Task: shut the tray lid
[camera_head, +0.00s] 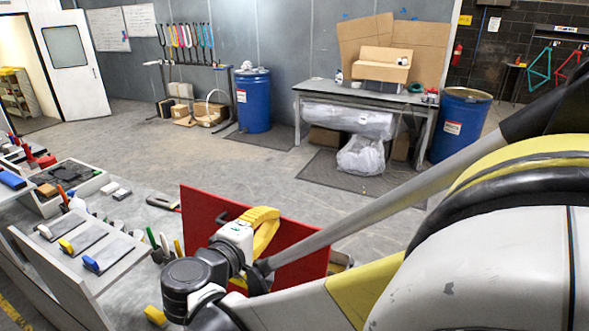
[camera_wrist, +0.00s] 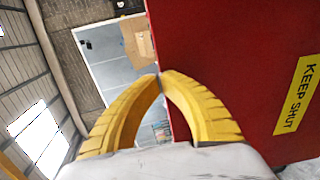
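The red tray lid (camera_head: 205,210) stands upright on the bench in the head view, with a small dark handle (camera_head: 222,217) on its face. In the wrist view the lid (camera_wrist: 235,70) fills the right side, with a yellow "KEEP SHUT" label (camera_wrist: 297,95). My gripper (camera_head: 264,216) is in front of the lid in the head view. Its yellow fingertips (camera_wrist: 160,76) meet with nothing seen between them, beside the lid's edge in the wrist view. I cannot tell whether they touch the lid.
A sloped grey panel (camera_head: 60,262) with several coloured-handled scrapers lies left of my gripper. A tool tray (camera_head: 92,186) and loose tools sit farther left. A yellow-ended object (camera_head: 154,315) lies near the front. The floor beyond the bench is open; a table and blue drums stand far back.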

